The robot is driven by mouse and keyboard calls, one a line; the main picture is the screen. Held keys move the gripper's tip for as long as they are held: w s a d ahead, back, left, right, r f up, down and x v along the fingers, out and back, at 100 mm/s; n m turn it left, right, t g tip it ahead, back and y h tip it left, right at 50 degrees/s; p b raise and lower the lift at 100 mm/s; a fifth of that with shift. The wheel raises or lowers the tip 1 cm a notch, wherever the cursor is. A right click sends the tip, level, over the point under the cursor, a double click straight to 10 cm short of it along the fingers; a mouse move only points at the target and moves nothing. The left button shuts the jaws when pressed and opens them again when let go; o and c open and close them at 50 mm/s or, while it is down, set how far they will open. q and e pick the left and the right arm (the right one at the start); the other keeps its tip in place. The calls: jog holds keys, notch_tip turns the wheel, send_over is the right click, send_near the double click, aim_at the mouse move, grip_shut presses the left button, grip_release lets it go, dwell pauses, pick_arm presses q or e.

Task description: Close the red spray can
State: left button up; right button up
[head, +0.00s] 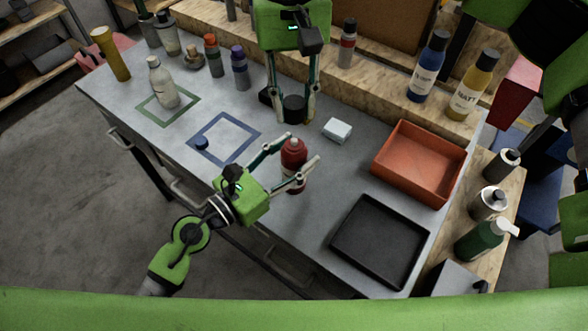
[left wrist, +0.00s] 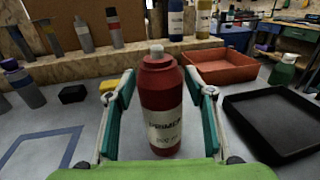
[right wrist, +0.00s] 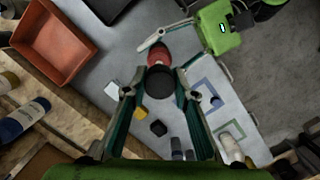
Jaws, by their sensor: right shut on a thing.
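The red spray can (head: 292,180) stands upright on the grey table. In the left wrist view the can (left wrist: 160,108) shows a pale label and a bare white nozzle on top. My left gripper (head: 302,149) is open, with one finger on each side of the can; gaps show beside it in the left wrist view (left wrist: 158,90). My right gripper (head: 293,115) points down behind the can and is shut on a black cap (head: 293,106). The cap also shows between the fingers in the right wrist view (right wrist: 161,84), apart from the can.
A white box (head: 337,130), an orange tray (head: 437,187) and a black tray (head: 345,259) lie to the right. A small dark block (left wrist: 72,94) sits behind the can. A blue square outline with a blue cap (head: 201,143) lies left. Bottles line the back.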

aim_at(294, 141)
pick_arm(q)
grip_shut()
pick_arm(e)
jog(key=shift+f, duration=2.5)
jog(key=shift+f, duration=0.9)
jog(key=shift+f, duration=0.55)
jog(key=o, duration=0.8)
jog(key=shift+c, duration=0.2)
